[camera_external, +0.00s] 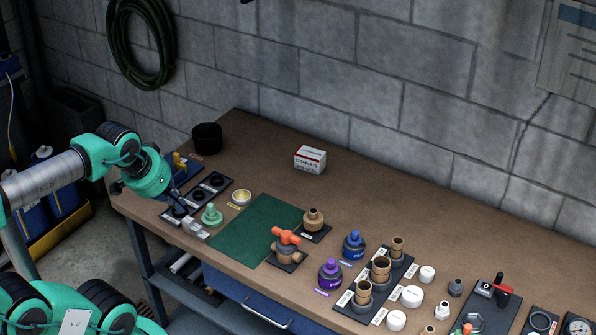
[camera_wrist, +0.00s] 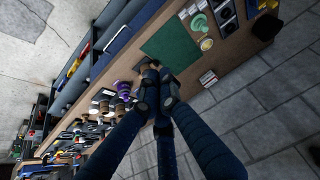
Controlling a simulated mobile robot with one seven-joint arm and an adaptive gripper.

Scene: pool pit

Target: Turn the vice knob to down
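My gripper (camera_external: 177,207) hangs over the left end of the workbench, pointing down, above the dark tray there. In the wrist view its dark fingers (camera_wrist: 157,88) converge with their tips close together. I cannot tell whether they are fully shut, and I see nothing clearly held. No part is plainly readable as the vice knob. A small blue device with a yellow upright part (camera_external: 180,162) stands just behind my gripper, partly hidden by my wrist. An orange-handled fitting (camera_external: 286,237) sits on a dark plate at the green mat's front right corner, apart from my gripper.
A dark tray with round sockets (camera_external: 212,181), a green knobbed piece (camera_external: 211,215) and a yellow-white cup (camera_external: 241,197) stand near my gripper. The green mat (camera_external: 245,232) is mostly bare. Bottles and a red-handled device (camera_external: 497,283) crowd the right. A white box (camera_external: 310,160) stands behind.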

